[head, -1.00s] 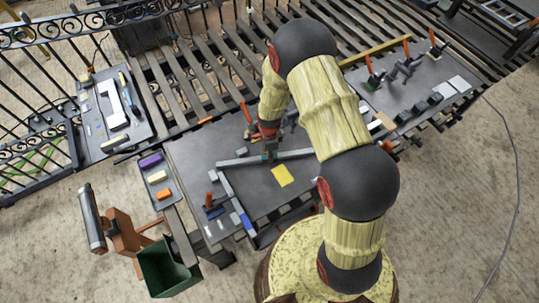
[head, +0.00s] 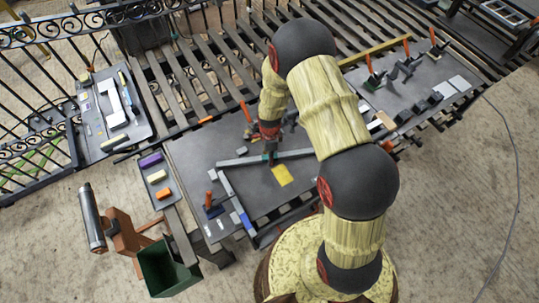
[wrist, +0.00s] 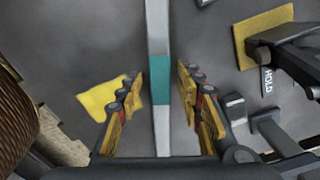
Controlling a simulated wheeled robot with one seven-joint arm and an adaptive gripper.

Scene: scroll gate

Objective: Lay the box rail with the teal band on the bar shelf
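The box rail (head: 237,161) is a long grey bar lying across the dark table in the head view. In the wrist view the rail (wrist: 158,30) runs from top to bottom, with its teal band (wrist: 159,92) between my fingers. My gripper (wrist: 161,88) is open, one finger on each side of the rail at the band, with a gap on both sides. In the head view my gripper (head: 269,150) is low over the rail. I cannot tell for sure which surface is the bar shelf.
A second grey bar (head: 232,198) meets the rail's left end at an angle. A yellow patch (head: 282,175) lies in front. A small tray (head: 172,195) with coloured blocks and a side table (head: 95,135) with pale parts are at left.

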